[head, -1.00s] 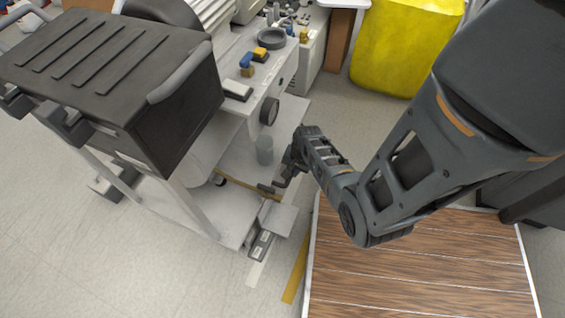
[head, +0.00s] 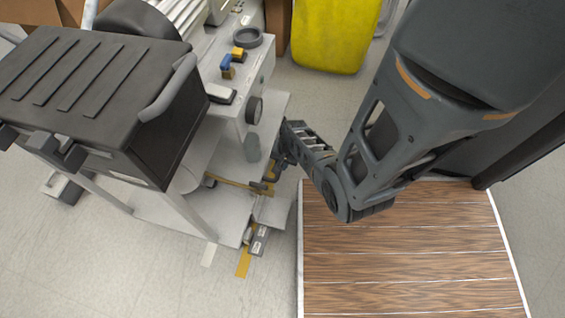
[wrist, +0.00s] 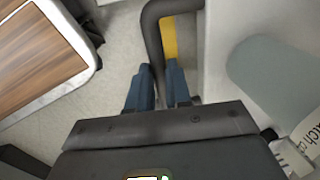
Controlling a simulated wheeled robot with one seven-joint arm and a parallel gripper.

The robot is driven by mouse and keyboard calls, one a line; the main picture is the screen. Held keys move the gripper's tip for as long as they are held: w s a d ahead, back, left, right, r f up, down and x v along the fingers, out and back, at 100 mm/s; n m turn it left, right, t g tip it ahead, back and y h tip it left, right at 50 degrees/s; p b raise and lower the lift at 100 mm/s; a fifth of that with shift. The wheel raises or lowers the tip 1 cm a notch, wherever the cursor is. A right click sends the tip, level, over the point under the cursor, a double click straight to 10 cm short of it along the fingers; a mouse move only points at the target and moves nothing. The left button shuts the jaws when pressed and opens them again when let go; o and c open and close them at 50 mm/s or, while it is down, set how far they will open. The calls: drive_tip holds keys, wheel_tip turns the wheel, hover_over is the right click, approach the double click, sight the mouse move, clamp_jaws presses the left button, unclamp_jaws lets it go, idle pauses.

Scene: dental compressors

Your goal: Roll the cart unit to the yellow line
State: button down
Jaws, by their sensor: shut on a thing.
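The cart unit is a pale wheeled cart (head: 163,213) with a black ribbed box (head: 85,85) on top, at left in the head view. My gripper (head: 276,172) is low at the cart's right side. In the wrist view my gripper (wrist: 158,92) has its blue-grey fingers shut on a dark curved handle (wrist: 152,35) beside the cart's pale panel (wrist: 218,50). The yellow line (head: 244,262) shows on the floor at the cart's front right corner, and the cart hides part of it. A yellow strip also shows beyond the fingers in the wrist view (wrist: 169,38).
A yellow bin (head: 335,35) stands behind, with cardboard boxes at the back. Small items, including a dark ring (head: 247,38), sit on the cart's worktop. Tiled floor is open at the front left.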

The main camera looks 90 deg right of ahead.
drive_tip(key=shift+s+a+f, duration=0.2)
drive_tip(key=shift+s, duration=0.2)
drive_tip(key=c, duration=1.1)
unclamp_jaws()
drive_tip(key=shift+o, duration=0.2)
drive_tip(key=shift+w+d+r, duration=0.1)
wheel_tip(320, 180, up, 8)
drive_tip(key=s+p, duration=0.1)
drive_tip(key=p, duration=0.3)
drive_tip(key=shift+s+a, duration=0.2)
drive_tip(key=shift+f, duration=0.2)
